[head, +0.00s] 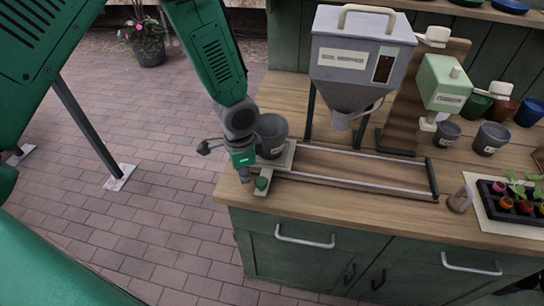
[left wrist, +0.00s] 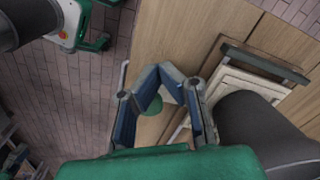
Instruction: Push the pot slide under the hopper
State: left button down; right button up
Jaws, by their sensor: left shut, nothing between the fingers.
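The dark grey pot (head: 271,134) stands upright on the pale slide plate (head: 284,160), at the left end of two rails (head: 365,183) on the wooden bench. A round green knob (head: 262,183) sits at the plate's front left; it also shows in the left wrist view (left wrist: 151,105). The grey hopper (head: 360,70) stands to the right, its spout (head: 342,121) above the rails. My left gripper (head: 245,176) is shut and empty, pointing down at the bench's left edge, just left of the knob. Contact with the knob cannot be told. In the left wrist view, the pot (left wrist: 265,125) is partly hidden.
A green dispenser (head: 443,85) stands right of the hopper, with several pots (head: 490,138) nearby. A seedling tray (head: 510,198) lies at the bench's right. The rail stretch between pot and spout is clear. Brick floor (head: 160,180) lies left of the bench.

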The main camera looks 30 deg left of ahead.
pick_arm(q)
jog(key=shift+a+f, duration=0.1)
jog(key=shift+a, duration=0.15)
jog(key=shift+w+d, duration=0.2)
jog(key=shift+d, duration=0.35)
jog(key=d, duration=0.2)
jog(key=w+d, duration=0.1)
jog(key=d, duration=0.5)
jog(key=shift+w, duration=0.4)
jog(key=shift+w+d, duration=0.15)
jog(key=shift+d, duration=0.6)
jog(key=d, duration=0.2)
jog(key=w+d, duration=0.1)
jog(key=d, duration=0.4)
jog(key=shift+w, duration=0.35)
jog(key=shift+a+r+p, duration=0.15)
jog(key=shift+r+p, duration=0.4)
jog(key=shift+r, duration=0.05)
jog(key=r+p, duration=0.1)
jog(key=r, duration=0.1)
jog(key=a+r+p, duration=0.1)
jog(key=r+p, duration=0.1)
jog(key=shift+s+a, duration=0.2)
pick_arm(e)
jog(key=r, duration=0.4)
jog(key=shift+a+r, duration=0.2)
jog(key=shift+r, duration=0.15)
pick_arm(q)
jog(key=shift+f, duration=0.1)
